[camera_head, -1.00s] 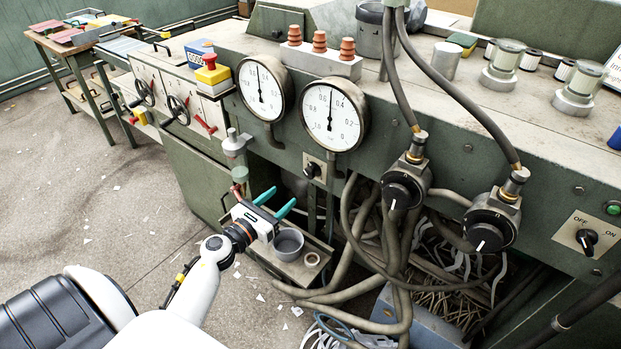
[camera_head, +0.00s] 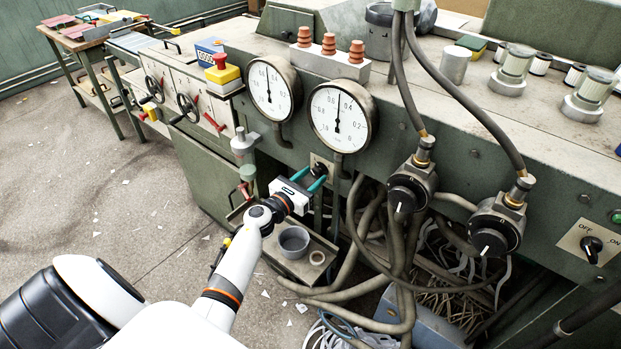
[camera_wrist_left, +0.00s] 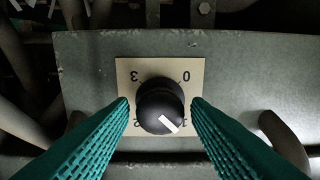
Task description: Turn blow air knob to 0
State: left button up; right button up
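The blow air knob is a black knob (camera_wrist_left: 160,106) on a beige plate (camera_wrist_left: 126,72) in the left wrist view. The plate appears turned over, with 0 at upper right and 3 at upper left; the lower numerals are partly hidden. The knob's white pointer line aims to the lower right, toward what looks like 1. In the head view the knob (camera_head: 320,169) is under the gauges. My left gripper (camera_head: 308,178) is open, its teal fingers (camera_wrist_left: 160,112) on either side of the knob; contact cannot be told. My right gripper is out of view.
Two round gauges (camera_head: 340,118) sit above the knob. Two black regulator knobs (camera_head: 494,238) with hoses are at right, beside an OFF/ON switch (camera_head: 591,247). A grey cup (camera_head: 293,241) and a ring stand on a small shelf below. Thick hoses hang right of the gripper.

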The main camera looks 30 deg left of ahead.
pick_arm(q)
jog(key=c, duration=0.7)
jog(key=shift+n, duration=0.3)
jog(key=n, duration=0.8)
jog(key=shift+p, duration=0.3)
jog(key=n, duration=0.5)
jog(key=shift+p, duration=0.3)
jog(key=n, duration=0.4)
jog(key=shift+p, duration=0.35)
jog(key=shift+n, duration=0.3)
